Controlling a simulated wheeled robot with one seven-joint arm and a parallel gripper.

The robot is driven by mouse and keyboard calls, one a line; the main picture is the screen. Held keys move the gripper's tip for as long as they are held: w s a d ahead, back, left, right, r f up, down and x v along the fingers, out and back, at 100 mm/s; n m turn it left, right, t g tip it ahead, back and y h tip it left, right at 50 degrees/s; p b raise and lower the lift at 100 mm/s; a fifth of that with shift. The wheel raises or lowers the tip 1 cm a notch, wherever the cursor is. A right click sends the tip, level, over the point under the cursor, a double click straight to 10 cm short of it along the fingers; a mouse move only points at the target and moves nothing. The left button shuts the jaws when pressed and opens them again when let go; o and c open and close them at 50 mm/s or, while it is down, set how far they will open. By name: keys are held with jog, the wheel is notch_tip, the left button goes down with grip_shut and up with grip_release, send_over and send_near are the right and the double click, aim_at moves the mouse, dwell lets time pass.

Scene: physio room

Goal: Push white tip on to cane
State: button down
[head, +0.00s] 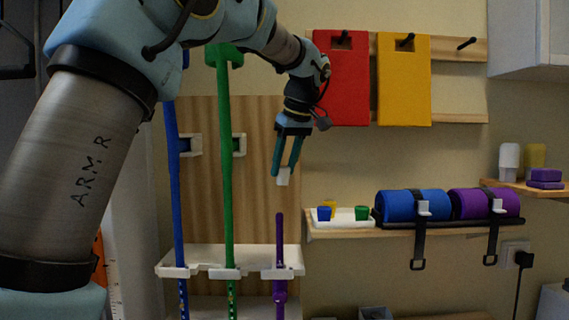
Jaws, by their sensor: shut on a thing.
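My gripper (285,172) points down in the middle of the head view. Its teal fingers are shut on a small white tip (283,179), whose lower part shows below the fingertips. A purple cane (279,232) stands upright in the right slot of the white rack (203,260), its bare upper end pointing up. The white tip is above the cane's upper end and apart from it, with a visible gap. The tip's upper part is hidden between the fingers.
A green cane (226,150) and a blue cane (175,190) stand left of the purple one. A shelf at right holds a white tray (346,222) with small coloured caps, a blue roll (411,205) and a purple roll (483,203). Red (341,85) and yellow (403,85) boards hang behind.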

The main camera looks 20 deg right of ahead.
jog(key=shift+a+f, duration=0.15)
jog(key=shift+a, duration=0.25)
jog(key=shift+w+f+b, duration=0.1)
jog(key=shift+f+b, duration=0.35)
jog(key=shift+b, duration=0.05)
jog(key=b, duration=0.4)
send_over(281, 214)
jog(key=shift+f, duration=2.55)
jog(key=shift+f+b, duration=1.2)
jog(key=shift+f, duration=0.75)
grip_release()
jog(key=shift+r, duration=0.1)
jog(key=shift+r, duration=0.1)
jog(key=shift+r+p, duration=3.4)
jog(key=shift+r, duration=0.5)
